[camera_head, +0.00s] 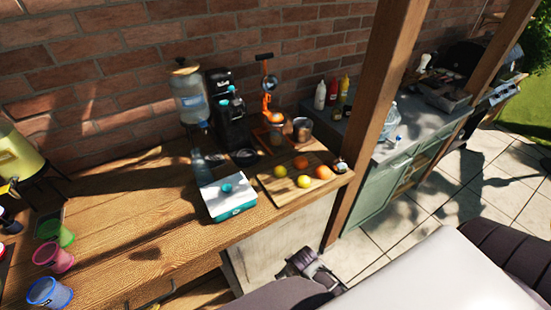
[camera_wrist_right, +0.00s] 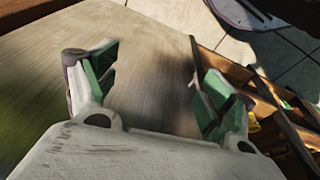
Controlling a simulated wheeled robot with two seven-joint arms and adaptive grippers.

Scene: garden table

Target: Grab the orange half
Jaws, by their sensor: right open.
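Two orange fruits, one at the back of the wooden cutting board (camera_head: 270,196) (camera_head: 300,162) and one at its right (camera_head: 323,172), lie with two yellow fruits, one at the left (camera_head: 280,171) and one in front (camera_head: 304,181). At this size I cannot tell whether either orange is a half. My right gripper (camera_head: 305,260) is low in front of the table, below the board and apart from the fruit. The right wrist view shows its jaws (camera_wrist_right: 155,88) spread and empty, with no fruit in sight. My left gripper is not in view.
An orange juicer (camera_head: 268,105), a dark coffee machine (camera_head: 228,112) and a metal pot (camera_head: 302,130) stand behind the board. A white and teal box (camera_head: 228,196) sits left of it. A wooden post (camera_head: 375,120) rises at the right. Coloured cups stand at the left.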

